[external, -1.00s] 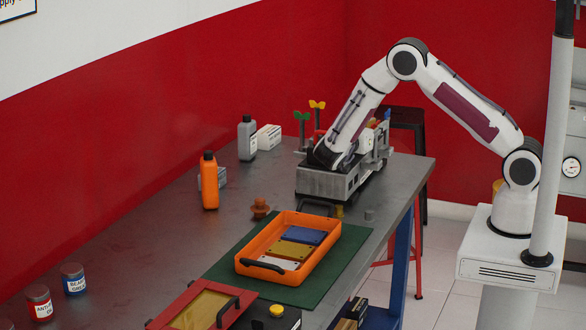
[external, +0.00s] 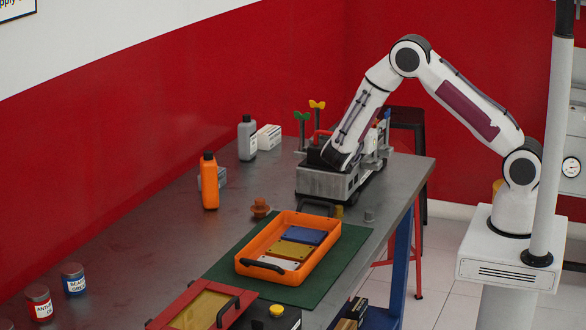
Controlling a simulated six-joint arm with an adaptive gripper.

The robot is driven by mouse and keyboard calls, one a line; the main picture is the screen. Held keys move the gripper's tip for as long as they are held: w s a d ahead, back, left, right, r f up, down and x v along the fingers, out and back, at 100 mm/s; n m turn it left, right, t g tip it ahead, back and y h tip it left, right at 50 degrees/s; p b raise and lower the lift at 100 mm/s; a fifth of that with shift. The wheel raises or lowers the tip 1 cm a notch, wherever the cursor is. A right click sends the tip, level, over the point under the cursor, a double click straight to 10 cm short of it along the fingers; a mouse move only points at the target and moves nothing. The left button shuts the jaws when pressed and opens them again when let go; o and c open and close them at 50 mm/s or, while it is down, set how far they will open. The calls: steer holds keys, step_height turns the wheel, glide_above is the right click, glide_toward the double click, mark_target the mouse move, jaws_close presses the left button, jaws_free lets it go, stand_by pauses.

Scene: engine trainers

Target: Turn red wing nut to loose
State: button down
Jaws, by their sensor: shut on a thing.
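The grey engine trainer (external: 325,184) stands on the far end of the bench. A green wing nut (external: 302,117) and a yellow wing nut (external: 317,104) stand on upright posts at its back left. My gripper (external: 328,158) points down at the front left of the trainer and is shut. The red wing nut appears to be between its fingers, but the gripper's dark body hides the grasp and the nut's angle. A small red part (external: 321,133) shows just behind the gripper; I cannot tell what it belongs to.
An orange tray (external: 250,246) with coloured plates sits on a green mat (external: 221,268) in front of the trainer. An orange bottle (external: 209,182), a grey bottle (external: 247,138) and a white box (external: 269,138) stand to the left. The bench's left middle is mostly clear.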

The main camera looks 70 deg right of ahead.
stand_by(0.3)
steer(key=c, duration=2.3)
jaws_free()
steer(key=shift+a, duration=0.1)
steer(key=shift+w+a, duration=0.15)
steer(key=shift+a, duration=1.8)
steer(key=shift+w+a, duration=0.15)
steer(key=shift+a, duration=1.85)
steer(key=shift+w+a, duration=0.15)
steer(key=shift+a, duration=1.8)
steer(key=shift+w+t, duration=0.1)
steer(key=shift+t, duration=0.2)
